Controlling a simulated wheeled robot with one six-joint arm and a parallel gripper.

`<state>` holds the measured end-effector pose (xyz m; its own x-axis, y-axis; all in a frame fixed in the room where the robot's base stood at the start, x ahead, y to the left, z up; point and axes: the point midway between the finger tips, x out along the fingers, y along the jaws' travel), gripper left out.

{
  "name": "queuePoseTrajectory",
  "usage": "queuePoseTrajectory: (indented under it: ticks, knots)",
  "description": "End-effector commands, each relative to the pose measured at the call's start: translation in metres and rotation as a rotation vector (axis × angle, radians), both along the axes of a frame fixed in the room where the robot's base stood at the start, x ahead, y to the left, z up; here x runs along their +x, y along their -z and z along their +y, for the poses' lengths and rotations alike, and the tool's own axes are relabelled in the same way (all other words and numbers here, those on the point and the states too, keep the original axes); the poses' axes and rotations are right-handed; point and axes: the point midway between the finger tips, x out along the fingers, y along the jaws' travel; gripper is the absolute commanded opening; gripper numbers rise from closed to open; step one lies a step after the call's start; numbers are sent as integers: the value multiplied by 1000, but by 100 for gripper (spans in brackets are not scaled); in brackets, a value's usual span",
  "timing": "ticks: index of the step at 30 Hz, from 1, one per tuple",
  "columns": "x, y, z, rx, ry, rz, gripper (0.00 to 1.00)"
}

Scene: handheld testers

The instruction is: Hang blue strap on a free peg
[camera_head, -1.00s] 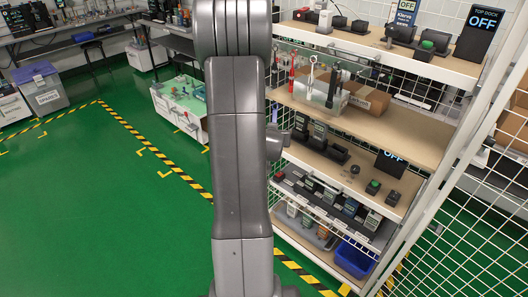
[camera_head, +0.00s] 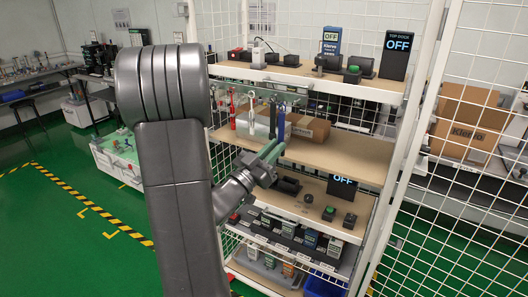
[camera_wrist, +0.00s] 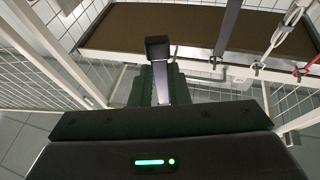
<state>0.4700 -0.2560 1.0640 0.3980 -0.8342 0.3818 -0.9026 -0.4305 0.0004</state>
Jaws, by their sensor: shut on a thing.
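The blue strap (camera_head: 281,122) stands upright at the right end of the row of hanging straps in the head view, just above my gripper (camera_head: 272,152). My gripper, with green fingers, is shut on it. In the wrist view, the gripper (camera_wrist: 158,82) holds a grey-looking band with a black end (camera_wrist: 157,48). A red strap (camera_head: 232,110), a white strap (camera_head: 251,114) and a dark grey strap (camera_head: 272,118) hang to the left of the blue one. In the wrist view, hooks (camera_wrist: 218,58) show along a rail. I cannot tell whether the blue strap touches a peg.
A cardboard box (camera_head: 310,129) lies on the shelf (camera_head: 345,152) behind the straps. Dark devices (camera_head: 290,186) stand on the shelf below, and chargers (camera_head: 290,60) above. A white wire-mesh panel (camera_head: 450,200) bounds the right side.

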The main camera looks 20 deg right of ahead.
Motion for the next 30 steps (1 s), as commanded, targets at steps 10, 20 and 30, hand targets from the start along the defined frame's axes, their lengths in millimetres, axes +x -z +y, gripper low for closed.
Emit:
queuePoseTrajectory:
  ticks: [10, 20, 30]
  knots:
    - [10, 1, -13, -1, 4, 0, 0]
    - [23, 2, -28, 0, 1, 0, 0]
    - [37, 4, -43, -1, 0, 0, 0]
